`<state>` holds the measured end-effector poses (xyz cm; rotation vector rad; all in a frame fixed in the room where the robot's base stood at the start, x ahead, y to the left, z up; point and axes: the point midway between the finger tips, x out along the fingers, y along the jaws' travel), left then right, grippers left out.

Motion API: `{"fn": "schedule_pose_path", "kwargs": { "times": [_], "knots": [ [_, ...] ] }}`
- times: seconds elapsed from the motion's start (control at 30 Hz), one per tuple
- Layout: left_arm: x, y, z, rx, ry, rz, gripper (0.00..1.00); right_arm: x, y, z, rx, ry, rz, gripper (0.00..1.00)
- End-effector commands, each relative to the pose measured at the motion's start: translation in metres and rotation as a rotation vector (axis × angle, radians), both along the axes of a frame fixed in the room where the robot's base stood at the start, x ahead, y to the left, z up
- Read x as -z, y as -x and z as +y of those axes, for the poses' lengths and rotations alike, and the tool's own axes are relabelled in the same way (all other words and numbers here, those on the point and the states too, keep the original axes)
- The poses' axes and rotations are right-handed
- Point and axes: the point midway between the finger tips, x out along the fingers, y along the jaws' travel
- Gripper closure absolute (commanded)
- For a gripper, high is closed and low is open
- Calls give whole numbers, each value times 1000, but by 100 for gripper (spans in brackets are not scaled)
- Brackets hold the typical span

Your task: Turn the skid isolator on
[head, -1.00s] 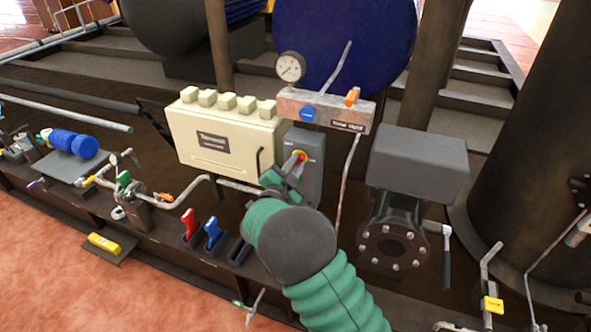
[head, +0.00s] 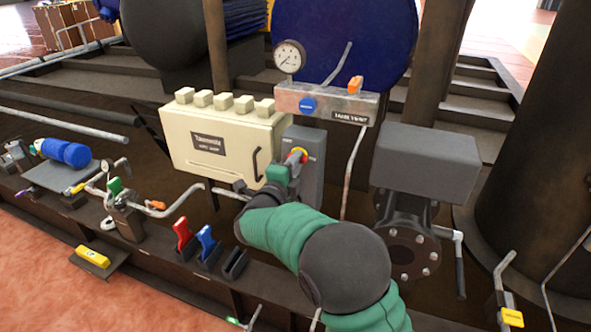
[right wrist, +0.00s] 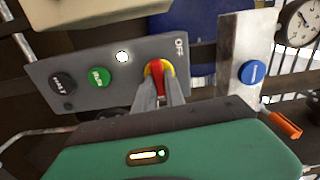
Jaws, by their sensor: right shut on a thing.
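The skid isolator is a red handle on a yellow disc (right wrist: 157,70), on the front of a grey control box (right wrist: 110,85). In the head view the grey box (head: 312,178) stands right of the cream cabinet, with the red and yellow isolator (head: 297,156) on its upper face. An OFF label shows beside the disc in the right wrist view. My right gripper (right wrist: 158,98) is shut on the red handle, one finger on each side. In the head view this gripper (head: 291,167) partly hides the isolator. My left gripper is not in view.
The box also carries a green button (right wrist: 99,77), a black button (right wrist: 62,84) and a white lamp (right wrist: 122,57). The cream cabinet (head: 215,140) stands close left. A pipe block with a gauge (head: 289,57) is behind.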

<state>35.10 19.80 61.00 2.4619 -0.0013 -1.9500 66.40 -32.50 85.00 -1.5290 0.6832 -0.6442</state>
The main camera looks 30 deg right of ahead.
Motion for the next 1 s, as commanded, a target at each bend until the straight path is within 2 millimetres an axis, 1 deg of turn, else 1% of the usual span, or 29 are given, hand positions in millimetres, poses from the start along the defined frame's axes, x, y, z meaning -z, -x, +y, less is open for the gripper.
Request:
{"fn": "schedule_pose_path", "kwargs": {
  "times": [0.03,0.2,0.67,0.7,0.83,1.0],
  "knots": [
    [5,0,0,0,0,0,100,2,0,0,-1,-10,-11,100],
    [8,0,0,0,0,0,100,1,0,0,-1,-36,-39,100],
    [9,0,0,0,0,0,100,1,0,0,-1,-44,-45,100],
    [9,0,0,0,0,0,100,1,0,0,-1,-44,-45,82],
    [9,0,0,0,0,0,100,1,0,0,-1,-43,-46,65],
    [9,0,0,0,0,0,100,1,0,0,0,-43,-46,64]
  ]
}}
